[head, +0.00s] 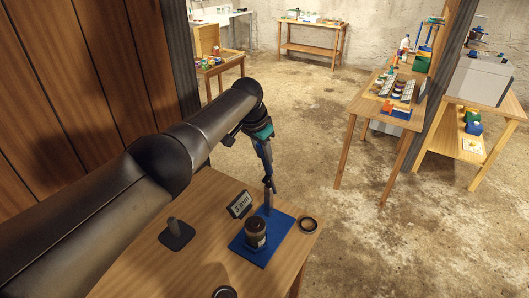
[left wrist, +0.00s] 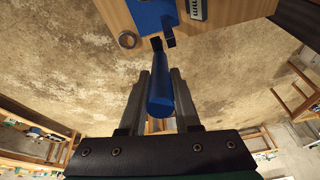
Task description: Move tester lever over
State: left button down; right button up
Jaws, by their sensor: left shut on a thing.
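The tester lever (head: 267,162) has a blue handle and rises from the blue tester plate (head: 276,236) on the wooden table. A dark jar (head: 256,233) stands on this plate. My left gripper (head: 262,146) is above the plate, at the upper part of the lever. In the left wrist view the blue lever handle (left wrist: 160,88) lies between the two fingers of my left gripper (left wrist: 158,85), which is shut on it. The lever's lower end is seen near the table edge there. My right gripper is in neither view.
A small display (head: 240,204) stands beside the plate's left corner. A dark ring (head: 308,225) lies to its right, near the table edge. A grey stand (head: 176,233) is at left. A dark round thing (head: 224,292) is at the front. Concrete floor separates this from other tables.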

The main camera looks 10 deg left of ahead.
pick_arm(q)
jog(key=shift+d, duration=0.1)
jog(key=c, duration=0.6)
grip_release()
jog(key=shift+r, duration=0.1)
jog(key=shift+s+r+p, duration=0.15)
jog(key=shift+r+p, duration=0.15)
jog(key=shift+r, duration=0.25)
jog(key=v, duration=1.4)
jog(key=shift+f+b, duration=0.1)
jog(key=shift+b, duration=0.25)
